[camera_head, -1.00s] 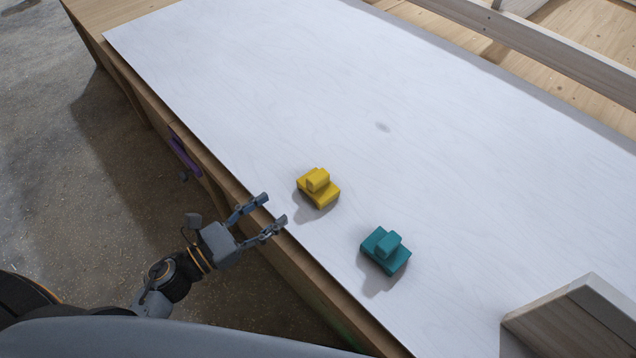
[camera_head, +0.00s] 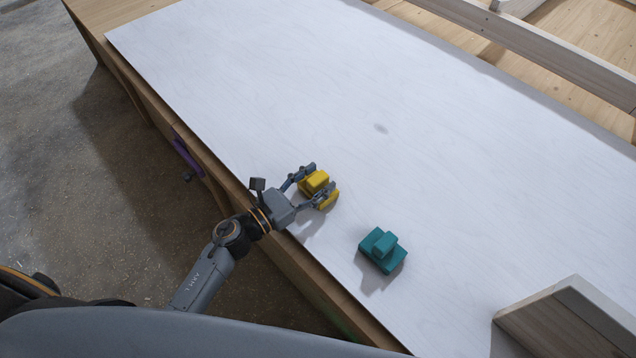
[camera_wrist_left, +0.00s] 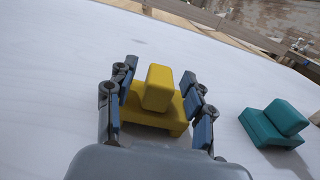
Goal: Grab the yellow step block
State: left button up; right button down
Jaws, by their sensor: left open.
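The yellow step block (camera_head: 317,181) sits on the white tabletop near its front edge. It has a wide base with a smaller block on top. My left gripper (camera_head: 322,178) is open, with one finger on either side of the block. In the left wrist view the yellow step block (camera_wrist_left: 158,90) stands between the two fingers of my left gripper (camera_wrist_left: 160,100). I cannot tell whether either finger touches it. The fingers partly hide its base. My right gripper is not in view.
A teal step block (camera_head: 382,250) stands to the right on the white table (camera_head: 240,90); it also shows in the left wrist view (camera_wrist_left: 273,125). A wooden piece (camera_head: 560,318) stands at the lower right. The table's far left is clear.

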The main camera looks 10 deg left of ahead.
pick_arm(q)
grip_shut()
dwell(0.3)
